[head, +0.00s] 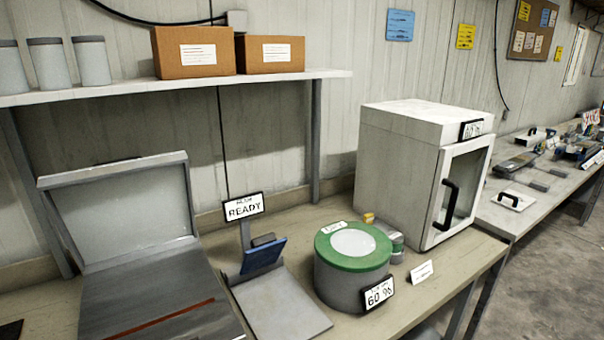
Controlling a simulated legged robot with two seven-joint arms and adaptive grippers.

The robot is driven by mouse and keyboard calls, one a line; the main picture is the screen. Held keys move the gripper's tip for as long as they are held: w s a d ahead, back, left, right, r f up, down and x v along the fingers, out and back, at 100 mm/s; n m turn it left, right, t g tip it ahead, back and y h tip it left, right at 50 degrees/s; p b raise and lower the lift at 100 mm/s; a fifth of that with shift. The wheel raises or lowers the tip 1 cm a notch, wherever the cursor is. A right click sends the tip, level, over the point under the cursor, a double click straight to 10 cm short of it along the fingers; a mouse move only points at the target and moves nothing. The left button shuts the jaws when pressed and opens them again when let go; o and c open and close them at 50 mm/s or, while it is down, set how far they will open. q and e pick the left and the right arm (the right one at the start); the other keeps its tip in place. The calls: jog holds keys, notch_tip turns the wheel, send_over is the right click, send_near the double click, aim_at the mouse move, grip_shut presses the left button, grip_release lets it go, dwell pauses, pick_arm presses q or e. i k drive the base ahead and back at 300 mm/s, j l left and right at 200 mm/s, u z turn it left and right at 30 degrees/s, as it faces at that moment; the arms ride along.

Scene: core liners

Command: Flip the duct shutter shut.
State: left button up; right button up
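No part is clearly marked as the duct shutter. A grey panel (130,212) stands raised, leaning back at the rear of a low grey unit (155,305) on the left of the bench. A blue tilted flap (263,256) sits on a small stand with a sign reading READY (244,206), above a pale flat base plate (280,306). I cannot tell which of these, if either, is the shutter. Neither of my grippers shows in the head view.
A shelf (180,86) above holds boxes and canisters. A second bench (530,200) lies to the right.

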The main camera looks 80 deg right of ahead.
aim_at(368, 218)
jog(key=z, duration=3)
jog(key=i+l+z, duration=0.2)
jog(key=l, duration=0.2)
jog(key=i+l+z, duration=0.2)
jog(key=i+l, duration=0.05)
jog(key=l, duration=0.1)
